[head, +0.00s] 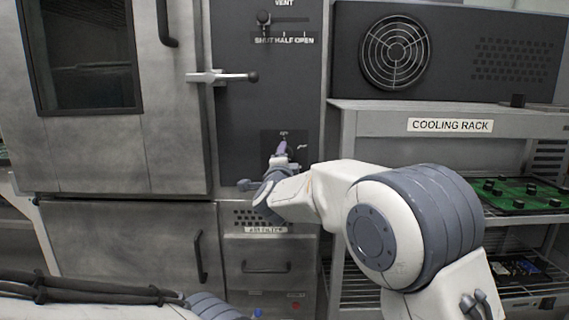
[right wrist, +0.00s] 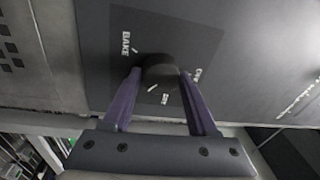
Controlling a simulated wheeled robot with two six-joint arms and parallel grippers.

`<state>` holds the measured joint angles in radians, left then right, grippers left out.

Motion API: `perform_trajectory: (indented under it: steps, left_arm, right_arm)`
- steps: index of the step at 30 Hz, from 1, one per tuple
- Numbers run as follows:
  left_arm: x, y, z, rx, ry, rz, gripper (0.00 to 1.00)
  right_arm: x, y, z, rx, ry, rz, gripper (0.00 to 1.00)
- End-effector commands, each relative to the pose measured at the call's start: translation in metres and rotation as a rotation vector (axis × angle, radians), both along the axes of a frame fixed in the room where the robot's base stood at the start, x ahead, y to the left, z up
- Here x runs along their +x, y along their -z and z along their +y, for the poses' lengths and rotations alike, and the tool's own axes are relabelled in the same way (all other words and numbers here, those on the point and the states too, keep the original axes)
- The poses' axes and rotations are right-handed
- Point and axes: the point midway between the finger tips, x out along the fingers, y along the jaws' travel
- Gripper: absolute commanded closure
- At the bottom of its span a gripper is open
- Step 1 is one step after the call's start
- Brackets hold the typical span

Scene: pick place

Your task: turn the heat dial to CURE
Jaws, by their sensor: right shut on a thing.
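The heat dial (right wrist: 158,70) is a round black knob on a dark plate. In the right wrist view the plate has BAKE (right wrist: 126,43) to the knob's left, a short word that looks like DRY (right wrist: 165,98) below it, and a small word to its right, likely CURE (right wrist: 197,74). A white tick shows near the knob's lower edge; I cannot tell where the knob points. My right gripper (right wrist: 160,76) has its purple fingers on either side of the knob, shut on it. In the head view the right gripper (head: 281,150) largely hides the dial. My left gripper is out of view.
Above the dial is a VENT slider (head: 284,19) marked SHUT, HALF, OPEN. A lever handle (head: 222,77) sticks out at the oven door (head: 120,130). A drawer (head: 268,266) is below. The cooling rack (head: 430,105) with green boards (head: 518,194) stands right.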

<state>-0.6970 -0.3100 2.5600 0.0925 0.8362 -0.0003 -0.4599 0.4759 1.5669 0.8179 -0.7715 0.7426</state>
Motion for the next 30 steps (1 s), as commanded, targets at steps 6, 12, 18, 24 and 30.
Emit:
perform_trajectory:
  steps: [6,12,18,24,30]
  left_arm:
    - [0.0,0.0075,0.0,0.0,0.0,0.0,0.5]
    - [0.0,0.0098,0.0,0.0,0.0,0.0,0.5]
    - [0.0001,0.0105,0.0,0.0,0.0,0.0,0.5]
    - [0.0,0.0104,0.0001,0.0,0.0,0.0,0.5]
    - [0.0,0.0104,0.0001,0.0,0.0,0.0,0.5]
  right_arm:
    - [-0.0002,0.0021,0.0014,0.124,-0.002,0.002,0.97]
    - [-0.0002,0.0019,0.0016,0.187,-0.002,0.003,0.97]
    - [-0.0001,0.0016,0.0016,0.21,-0.002,0.004,0.97]
    - [-0.0001,0.0015,0.0017,0.212,-0.002,0.004,0.97]
    - [-0.0001,0.0015,0.0017,0.212,-0.002,0.004,0.26]
